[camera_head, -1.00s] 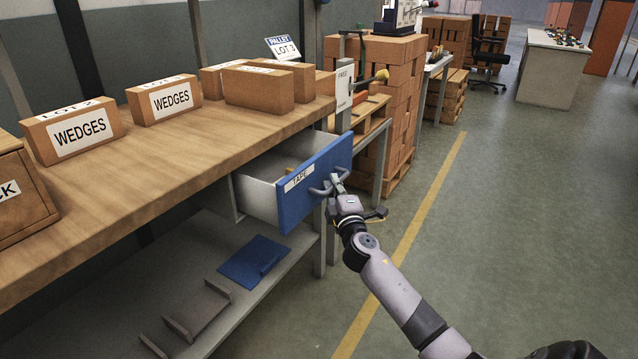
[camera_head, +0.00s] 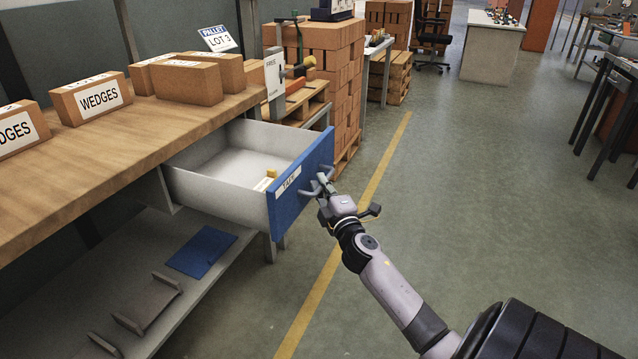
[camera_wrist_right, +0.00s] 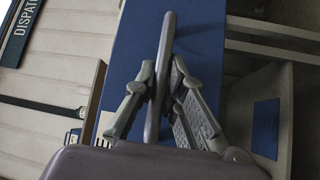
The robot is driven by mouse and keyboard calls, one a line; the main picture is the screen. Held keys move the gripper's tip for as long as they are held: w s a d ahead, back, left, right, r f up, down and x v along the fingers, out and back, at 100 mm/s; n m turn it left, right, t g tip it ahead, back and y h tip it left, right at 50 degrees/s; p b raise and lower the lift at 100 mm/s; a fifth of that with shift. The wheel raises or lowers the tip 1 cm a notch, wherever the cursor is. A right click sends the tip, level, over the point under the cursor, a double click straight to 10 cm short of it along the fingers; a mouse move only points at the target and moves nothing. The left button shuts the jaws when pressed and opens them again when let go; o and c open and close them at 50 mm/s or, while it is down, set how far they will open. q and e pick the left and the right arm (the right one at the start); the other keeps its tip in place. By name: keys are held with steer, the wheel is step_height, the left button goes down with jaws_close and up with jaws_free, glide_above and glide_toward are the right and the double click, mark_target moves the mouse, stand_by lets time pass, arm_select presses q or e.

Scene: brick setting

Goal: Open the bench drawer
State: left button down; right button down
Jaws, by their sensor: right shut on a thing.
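The bench drawer (camera_head: 225,190) has pale grey walls and a blue front (camera_head: 302,186) with a white TAPE label. It stands well out from under the wooden bench top (camera_head: 120,150), and its inside shows, with a small yellow item (camera_head: 266,180) near the front. My right gripper (camera_head: 323,187) is at the grey bar handle on the drawer front. In the right wrist view the fingers are closed on the handle (camera_wrist_right: 160,85), one on each side of the bar. My left gripper is not in view.
WEDGES boxes (camera_head: 92,99) stand on the bench top. The lower shelf holds a blue panel (camera_head: 202,250) and grey brackets. Brick stacks (camera_head: 340,75) on pallets stand behind the drawer. The floor (camera_head: 450,190) to the right is open, with a yellow line.

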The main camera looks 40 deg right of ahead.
steer(key=c, duration=1.9)
jaws_free()
steer(key=v, duration=1.2)
steer(key=shift+a, duration=0.1)
